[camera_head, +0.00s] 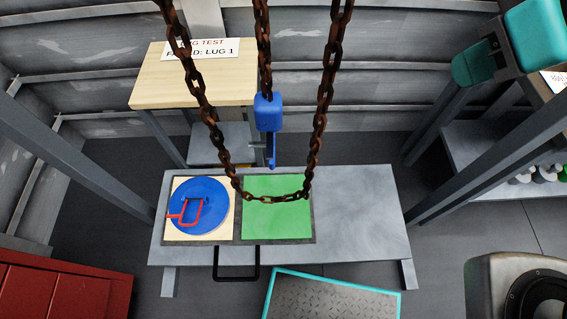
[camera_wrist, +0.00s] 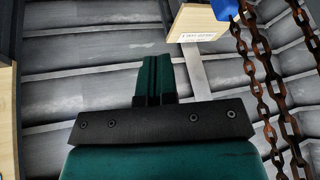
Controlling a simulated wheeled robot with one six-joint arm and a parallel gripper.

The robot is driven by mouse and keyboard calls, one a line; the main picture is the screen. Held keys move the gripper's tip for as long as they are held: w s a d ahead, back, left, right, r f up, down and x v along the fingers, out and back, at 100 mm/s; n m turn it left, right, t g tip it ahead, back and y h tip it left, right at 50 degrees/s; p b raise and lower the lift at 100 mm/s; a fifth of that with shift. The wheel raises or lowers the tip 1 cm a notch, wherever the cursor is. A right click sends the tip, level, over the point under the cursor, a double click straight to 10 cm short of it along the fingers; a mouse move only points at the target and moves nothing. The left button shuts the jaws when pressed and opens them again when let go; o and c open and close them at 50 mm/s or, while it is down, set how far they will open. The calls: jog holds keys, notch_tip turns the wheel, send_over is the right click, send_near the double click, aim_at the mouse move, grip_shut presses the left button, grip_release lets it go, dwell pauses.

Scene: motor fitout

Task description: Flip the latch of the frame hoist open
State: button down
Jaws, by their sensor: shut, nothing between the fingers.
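The frame hoist hangs in the middle of the head camera view, with a blue block (camera_head: 268,112) on a rusty chain (camera_head: 262,50) and a blue hook (camera_head: 271,156) below it. A small grey-blue part sticks out to the left beside the hook; I cannot tell whether this is the latch or how it is set. In the wrist view, part of a blue body (camera_wrist: 225,8) shows at the top edge, left of the rusty chains (camera_wrist: 258,80). My gripper (camera_wrist: 154,62) has its dark green fingers together and empty, apart from the hoist.
A grey bench (camera_head: 355,215) stands below the hoist with a blue disc (camera_head: 190,218) with a red handle and a green panel (camera_head: 277,220). A rusty chain loop (camera_head: 318,120) hangs in front. A wooden table (camera_head: 150,85) with a sign stands behind. Grey posts flank the bench.

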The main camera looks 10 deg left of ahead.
jog(key=w+f+n+t+b, duration=0.2)
jog(key=w+f+t+b, duration=0.6)
jog(key=w+f+b, duration=0.7)
jog(key=m+g+y+b, duration=1.2)
jog(key=m+y+b, duration=1)
jog(key=m+b, duration=1)
send_near(267, 150)
jog(key=a+n, duration=0.1)
jog(key=a, duration=0.4)
jog(key=shift+w+r, duration=0.1)
jog(key=shift+r, duration=1.7)
